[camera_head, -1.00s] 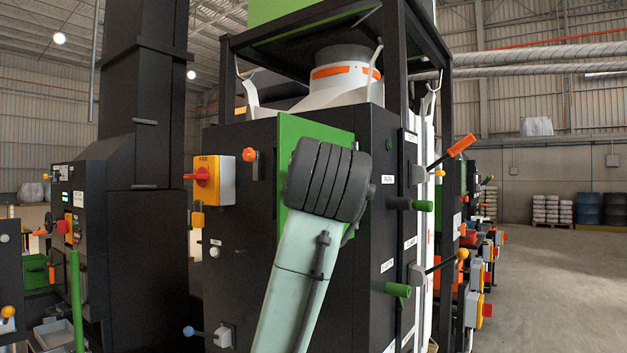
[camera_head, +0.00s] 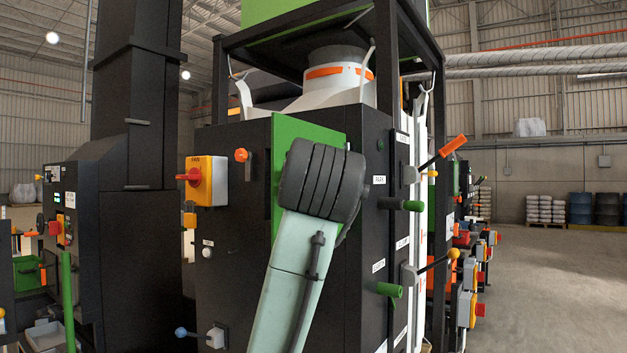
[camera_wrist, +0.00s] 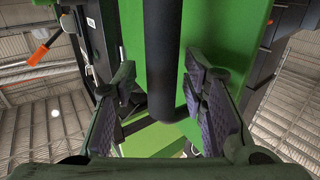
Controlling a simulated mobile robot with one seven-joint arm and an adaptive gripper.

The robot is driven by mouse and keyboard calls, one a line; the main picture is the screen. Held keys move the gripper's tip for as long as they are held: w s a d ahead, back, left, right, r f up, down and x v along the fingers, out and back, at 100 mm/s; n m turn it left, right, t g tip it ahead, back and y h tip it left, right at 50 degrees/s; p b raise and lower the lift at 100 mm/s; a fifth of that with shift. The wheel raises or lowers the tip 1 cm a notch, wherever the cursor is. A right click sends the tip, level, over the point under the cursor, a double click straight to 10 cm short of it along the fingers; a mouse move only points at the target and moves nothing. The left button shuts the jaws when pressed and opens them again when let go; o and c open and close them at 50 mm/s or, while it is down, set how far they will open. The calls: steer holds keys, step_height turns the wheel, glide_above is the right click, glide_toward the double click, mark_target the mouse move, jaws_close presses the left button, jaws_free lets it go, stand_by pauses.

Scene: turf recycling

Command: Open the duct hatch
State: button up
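The duct hatch appears to be the green panel (camera_head: 310,132) on the front corner of the black machine. My arm covers much of it in the head view. In the wrist view a green panel (camera_wrist: 212,35) fills the upper middle. A dark round-ended bar (camera_wrist: 163,60), perhaps its handle, runs down in front of the panel. My gripper (camera_wrist: 165,98) is open. Its fingers stand on either side of the bar's lower end, with gaps showing on both sides. I cannot tell how deep the bar sits between them. My gripper is hidden in the head view.
A yellow switch box (camera_head: 206,181) with a red knob is left of the panel. An orange-handled lever (camera_head: 452,146) and green knobs (camera_head: 389,290) stick out on the right side. A blue-tipped lever (camera_head: 182,332) is low down. Open floor (camera_head: 560,290) lies at right.

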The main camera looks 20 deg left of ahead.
steer(key=v, duration=1.2)
stand_by(0.4)
